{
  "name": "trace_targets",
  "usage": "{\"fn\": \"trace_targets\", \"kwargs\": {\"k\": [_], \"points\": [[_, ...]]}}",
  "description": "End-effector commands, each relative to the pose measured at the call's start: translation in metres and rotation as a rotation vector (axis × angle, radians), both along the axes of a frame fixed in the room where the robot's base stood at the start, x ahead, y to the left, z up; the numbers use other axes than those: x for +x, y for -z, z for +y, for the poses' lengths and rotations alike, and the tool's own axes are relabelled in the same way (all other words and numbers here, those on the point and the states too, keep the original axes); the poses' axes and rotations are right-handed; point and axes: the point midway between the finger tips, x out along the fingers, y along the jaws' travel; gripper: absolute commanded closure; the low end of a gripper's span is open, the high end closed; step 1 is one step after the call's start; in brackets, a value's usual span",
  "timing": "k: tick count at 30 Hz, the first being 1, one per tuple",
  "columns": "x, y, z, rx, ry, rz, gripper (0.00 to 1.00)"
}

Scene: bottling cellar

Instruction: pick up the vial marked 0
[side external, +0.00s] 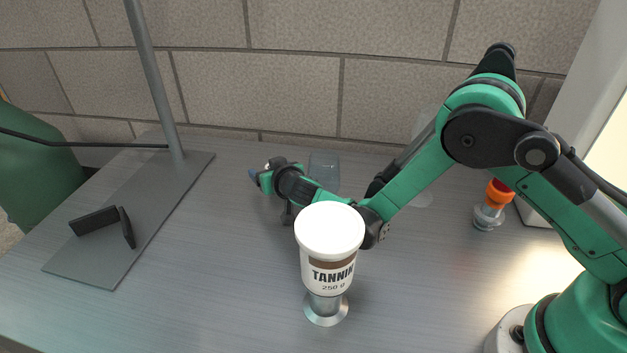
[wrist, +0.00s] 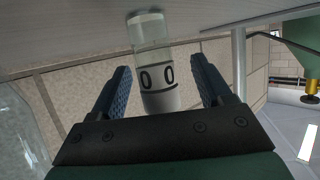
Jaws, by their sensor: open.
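The vial marked 0 (wrist: 158,75) shows in the wrist view, with clear glass at one end and a white label with black 0 marks. It appears between the two blue ridged fingers of my gripper (wrist: 163,82), with a visible gap on each side. My gripper is open and not holding it. How far the vial is beyond the fingertips is hard to tell. In the side view my gripper (side external: 256,176) is low over the table, pointing left, and I cannot make out the vial there.
A white-lidded TANNIN jar (side external: 329,245) on a metal foot stands in front of my arm. A clear container (side external: 324,168) is behind the arm. An orange-topped glass item (side external: 489,207) stands right. A metal plate (side external: 100,255) with a pole and black bars lies left.

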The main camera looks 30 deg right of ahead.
Motion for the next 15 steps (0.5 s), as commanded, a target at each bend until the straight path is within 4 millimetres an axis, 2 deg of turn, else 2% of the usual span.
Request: {"fn": "trace_targets", "kwargs": {"k": [10,15], "points": [[0.0065,0.0025,-0.0008,0.0,-0.001,0.0,0.29],[0.0064,0.0025,-0.0007,0.0,-0.001,0.0,0.77]]}}
